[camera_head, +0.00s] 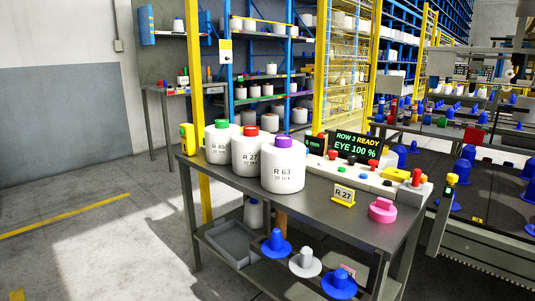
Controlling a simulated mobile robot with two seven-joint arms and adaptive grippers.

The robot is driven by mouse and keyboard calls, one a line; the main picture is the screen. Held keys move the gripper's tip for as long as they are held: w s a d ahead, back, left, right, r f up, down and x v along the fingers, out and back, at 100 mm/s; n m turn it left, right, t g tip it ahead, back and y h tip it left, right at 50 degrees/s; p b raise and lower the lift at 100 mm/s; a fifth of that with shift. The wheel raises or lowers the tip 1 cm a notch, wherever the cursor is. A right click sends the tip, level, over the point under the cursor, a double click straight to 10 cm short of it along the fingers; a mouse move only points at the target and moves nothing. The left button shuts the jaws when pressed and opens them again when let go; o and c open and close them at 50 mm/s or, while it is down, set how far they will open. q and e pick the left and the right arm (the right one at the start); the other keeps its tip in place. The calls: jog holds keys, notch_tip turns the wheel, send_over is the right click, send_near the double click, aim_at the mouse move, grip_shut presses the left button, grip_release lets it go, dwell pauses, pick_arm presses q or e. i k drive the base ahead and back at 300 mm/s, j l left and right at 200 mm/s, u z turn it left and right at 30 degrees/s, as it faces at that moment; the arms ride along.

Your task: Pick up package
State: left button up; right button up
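Three white yarn packages stand upright in a row on the grey workbench (345,226). The one marked R 45 (218,148) has a green top and is partly covered by its neighbour. The middle one, marked R 27 (250,158), has a red top. The one marked R 63 (283,172) has a purple top and stands nearest, overlapping the middle one in the picture. A small yellow-based card reading R 27 (344,194) stands to their right. Neither of my grippers shows in the head view.
A pink knobbed object (382,210) sits near the bench's right end. A display (357,147) reads "ROW 3 READY, EYE 100 %". A grey tray (231,241) and blue and grey cones (305,262) are on the lower shelf. Open floor (80,240) lies left.

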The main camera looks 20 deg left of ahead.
aim_at(246, 145)
jog(key=j+z, duration=1)
jog(key=j, duration=0.4)
jog(key=k+j+z, duration=0.15)
jog(key=j, duration=0.4)
jog(key=k+j, duration=0.1)
jog(key=j, duration=1.05)
jog(key=k+z, duration=0.05)
